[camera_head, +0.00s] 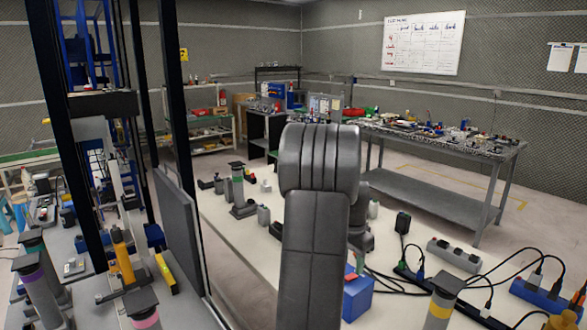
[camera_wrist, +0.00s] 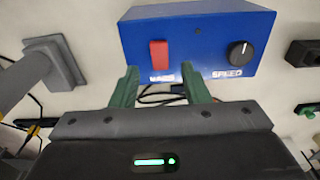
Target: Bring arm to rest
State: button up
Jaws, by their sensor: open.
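In the wrist view my gripper (camera_wrist: 160,84) is open, with its two green fingers apart and nothing between them. A blue control box (camera_wrist: 195,35) with a red switch and a black knob lies just beyond the fingertips. I cannot tell whether the fingers touch it. In the head view my arm (camera_head: 316,220) reaches out over the pale table, and its dark links fill the middle of the picture. The blue box (camera_head: 357,300) shows partly to the right of the arm.
The pale table (camera_head: 235,235) holds several small grey parts at its left. Power strips (camera_head: 455,255) and loose black cables lie at the right. A grey cylinder with a yellow band (camera_head: 440,303) stands near the front. A long workbench (camera_head: 430,140) stands behind, with open floor before it.

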notch_tip(320, 180, down, 4)
jog(key=shift+r+b, duration=0.2)
jog(key=shift+b, duration=0.35)
jog(key=shift+r+p, duration=0.15)
jog(key=shift+p, duration=0.3)
jog(key=shift+d+r+p, duration=0.1)
jog(key=shift+r+p, duration=0.15)
jog(key=shift+p, duration=0.15)
notch_tip(320, 180, up, 13)
jog(key=b, duration=0.1)
notch_tip(320, 180, down, 14)
jog(key=shift+f, duration=0.2)
jog(key=t+h+b, duration=0.1)
jog(key=b, duration=0.2)
jog(key=t+h+b, duration=0.1)
jog(key=b, duration=0.3)
jog(key=shift+s+a, duration=0.2)
jog(key=shift+a, duration=0.15)
jog(key=shift+s+a+h+b, duration=0.1)
jog(key=shift+h+b, duration=0.4)
jog(key=shift+b, duration=0.4)
